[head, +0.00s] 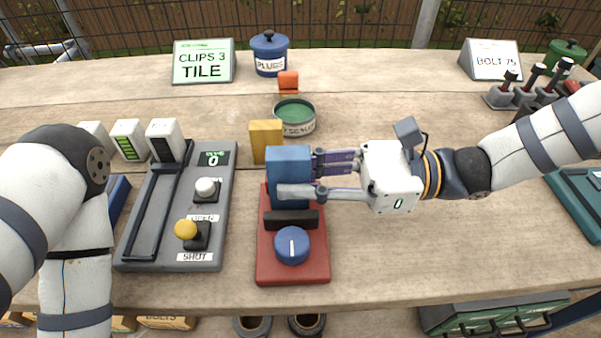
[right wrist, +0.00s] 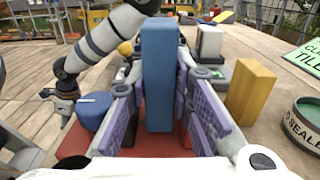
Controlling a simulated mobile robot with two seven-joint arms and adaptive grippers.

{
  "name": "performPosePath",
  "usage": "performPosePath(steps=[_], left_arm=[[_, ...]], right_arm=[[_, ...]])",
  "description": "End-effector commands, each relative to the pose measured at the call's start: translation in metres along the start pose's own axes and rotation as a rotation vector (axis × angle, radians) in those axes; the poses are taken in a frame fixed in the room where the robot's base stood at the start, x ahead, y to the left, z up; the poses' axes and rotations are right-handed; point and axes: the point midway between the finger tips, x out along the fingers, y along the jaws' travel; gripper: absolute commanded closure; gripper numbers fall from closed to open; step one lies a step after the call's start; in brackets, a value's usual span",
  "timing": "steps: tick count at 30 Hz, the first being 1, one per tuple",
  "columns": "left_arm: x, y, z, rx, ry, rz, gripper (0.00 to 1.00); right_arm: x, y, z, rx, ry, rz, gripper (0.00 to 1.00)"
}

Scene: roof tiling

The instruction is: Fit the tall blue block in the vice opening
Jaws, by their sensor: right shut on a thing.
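The tall blue block (head: 289,162) is upright over the far part of the red vice base (head: 293,268). My right gripper (head: 300,175) comes in from the right and is shut on it. In the right wrist view the blue block (right wrist: 158,75) stands between the purple finger pads, with red base below it. The vice's dark jaw (head: 291,220) and blue knob (head: 292,246) are on the near side of the block. The fingers hide part of the block's lower end, so I cannot tell whether it touches the base.
A yellow block (head: 266,140) stands close behind the blue block. A green sealer tin (head: 294,117) is beyond it. A grey panel (head: 143,257) with a white and a yellow control lies left of the vice. The bench right of the vice is clear.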

Motion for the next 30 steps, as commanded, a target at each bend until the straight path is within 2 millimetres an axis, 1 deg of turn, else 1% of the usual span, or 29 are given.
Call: performPosePath(steps=[7,17,30], left_arm=[[-0.0035,0.0001,-0.0017,0.000,0.009,0.000,0.60],[-0.0029,0.0001,-0.0014,0.000,0.007,0.000,0.60],[0.0001,0.0000,0.0000,0.000,0.000,0.000,0.60]], right_arm=[[-0.0011,-0.0002,0.0023,-0.002,0.000,-0.001,1.00],[-0.0010,-0.0001,0.0011,0.000,0.000,0.000,1.00],[-0.0008,0.0002,-0.0070,0.000,0.000,0.000,1.00]])
